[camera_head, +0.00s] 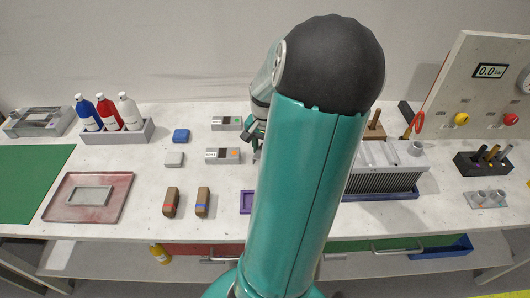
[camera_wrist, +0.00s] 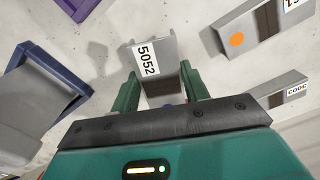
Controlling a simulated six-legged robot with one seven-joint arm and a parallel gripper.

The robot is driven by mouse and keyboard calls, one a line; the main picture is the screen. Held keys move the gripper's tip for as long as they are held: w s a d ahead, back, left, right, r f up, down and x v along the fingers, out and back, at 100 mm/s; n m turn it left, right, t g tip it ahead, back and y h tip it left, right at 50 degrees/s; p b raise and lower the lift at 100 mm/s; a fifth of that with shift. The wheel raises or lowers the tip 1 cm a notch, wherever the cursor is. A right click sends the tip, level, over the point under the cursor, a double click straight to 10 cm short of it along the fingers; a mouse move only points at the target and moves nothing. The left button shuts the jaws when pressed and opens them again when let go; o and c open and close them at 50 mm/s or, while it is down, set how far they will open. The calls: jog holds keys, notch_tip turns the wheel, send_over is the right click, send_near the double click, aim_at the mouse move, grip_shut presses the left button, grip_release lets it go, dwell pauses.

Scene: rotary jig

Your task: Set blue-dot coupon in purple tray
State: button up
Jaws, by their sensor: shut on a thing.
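My gripper (camera_wrist: 158,76) is shut on a grey coupon (camera_wrist: 154,58) with a white label reading 5052, seen in the wrist view. Its two teal fingers press the coupon's sides. In the head view my gripper (camera_head: 256,135) is mostly behind my arm, and the held coupon is hidden. The purple tray (camera_head: 242,203) lies nearer the front edge, partly covered by my arm. A purple edge, likely this tray (camera_wrist: 78,6), shows at the wrist view's top.
An orange-dot coupon (camera_wrist: 243,32) and a coupon labelled 3003 (camera_wrist: 275,92) lie beside the held one. A finned grey block (camera_head: 385,176) on a blue base stands right of my arm. Two brown blocks (camera_head: 171,202) (camera_head: 203,202) lie left of the purple tray.

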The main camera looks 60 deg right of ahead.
jog(key=s+a+r, duration=0.1)
jog(key=a+r, duration=0.1)
jog(key=r, duration=0.1)
jog(key=s+a+r, duration=0.1)
jog(key=r, duration=0.1)
jog(key=shift+s+a+r, duration=0.15)
jog(key=shift+s+a, duration=0.2)
jog(key=shift+a, duration=0.05)
jog(key=s+a+r, duration=0.3)
jog(key=s+a, duration=0.2)
jog(key=a, duration=0.2)
jog(key=shift+r+n, duration=0.3)
jog(key=shift+r, duration=0.05)
